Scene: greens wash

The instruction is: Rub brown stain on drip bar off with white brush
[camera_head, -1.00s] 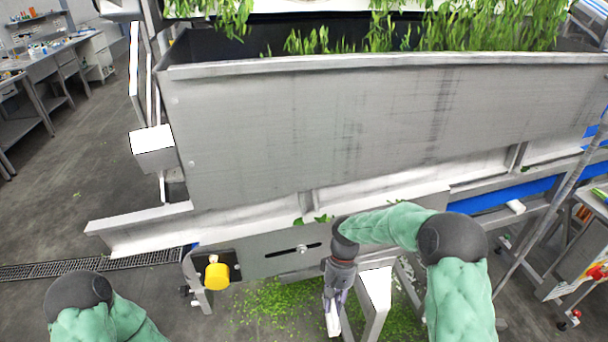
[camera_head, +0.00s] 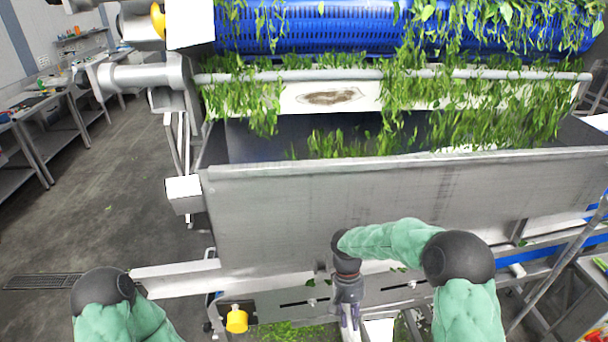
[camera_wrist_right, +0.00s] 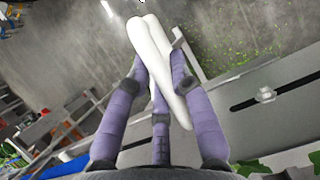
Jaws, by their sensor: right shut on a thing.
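The brown stain (camera_head: 332,97) is an oval smear on the white drip bar (camera_head: 369,92), below the blue drum at the top of the head view. Leaves hang over parts of the bar on both sides of the stain. My right gripper (camera_head: 350,325) points down in front of the metal trough, well below and nearer than the stain. In the right wrist view the fingers of the right gripper (camera_wrist_right: 155,72) are shut on the long white brush (camera_wrist_right: 153,50). Its bristles cannot be made out. My left gripper is out of view; only part of that arm shows at lower left.
The grey trough wall (camera_head: 400,195) stands between my right gripper and the drip bar. A blue drum (camera_head: 330,38) with leaves lies above the bar. A yellow knob (camera_head: 237,321) is low on the frame. Open floor (camera_head: 120,180) lies to the left.

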